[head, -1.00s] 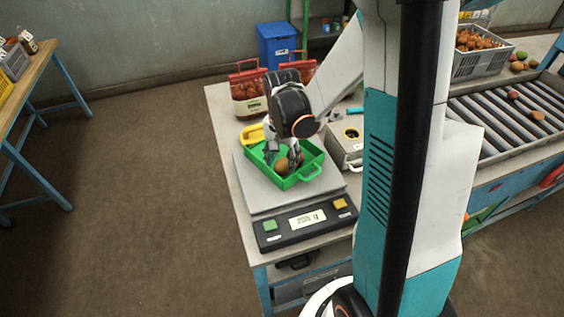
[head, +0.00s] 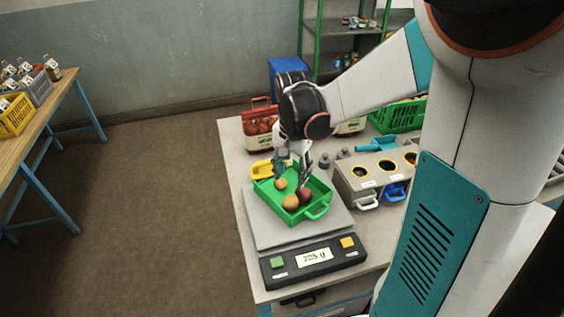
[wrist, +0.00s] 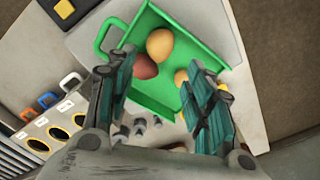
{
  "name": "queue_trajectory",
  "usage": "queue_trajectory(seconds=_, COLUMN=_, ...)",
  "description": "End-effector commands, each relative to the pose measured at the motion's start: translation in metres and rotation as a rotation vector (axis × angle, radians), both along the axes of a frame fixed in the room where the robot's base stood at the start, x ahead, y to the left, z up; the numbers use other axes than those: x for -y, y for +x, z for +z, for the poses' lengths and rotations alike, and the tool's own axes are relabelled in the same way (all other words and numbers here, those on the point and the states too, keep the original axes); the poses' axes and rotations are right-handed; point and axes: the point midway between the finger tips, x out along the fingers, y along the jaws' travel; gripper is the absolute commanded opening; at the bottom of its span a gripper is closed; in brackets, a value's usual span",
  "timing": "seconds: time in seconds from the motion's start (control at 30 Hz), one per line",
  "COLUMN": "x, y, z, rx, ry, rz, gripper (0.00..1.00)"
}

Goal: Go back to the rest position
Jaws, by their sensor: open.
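My gripper (head: 293,165) is open and empty above the back of a green tray (head: 318,188). The tray sits on the plate of a scale (head: 270,228), whose display (head: 313,256) shows a reading that looks like 205 g. In the tray lie an orange-yellow fruit (head: 290,203), a dark red one (head: 305,195) beside it, and a smaller orange one (head: 281,184) near the back left. In the wrist view the teal-padded fingers (wrist: 158,105) are spread apart, with the tray (wrist: 155,95) and its fruit beyond them and nothing between the pads.
A box with round holes (head: 345,185) stands right of the scale, with small grey weights (head: 324,160) behind it. A yellow handled item (head: 262,170) and red-topped sacks (head: 260,125) are behind the tray. Floor on the left is clear up to a side table (head: 40,110).

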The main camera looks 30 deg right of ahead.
Motion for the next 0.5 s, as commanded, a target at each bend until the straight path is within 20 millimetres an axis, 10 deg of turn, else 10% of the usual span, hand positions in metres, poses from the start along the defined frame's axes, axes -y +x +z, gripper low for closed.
queue_trajectory(seconds=0.5, x=-0.030, y=-0.016, z=0.013, rx=0.117, ry=-0.023, rz=0.180, gripper=0.48)
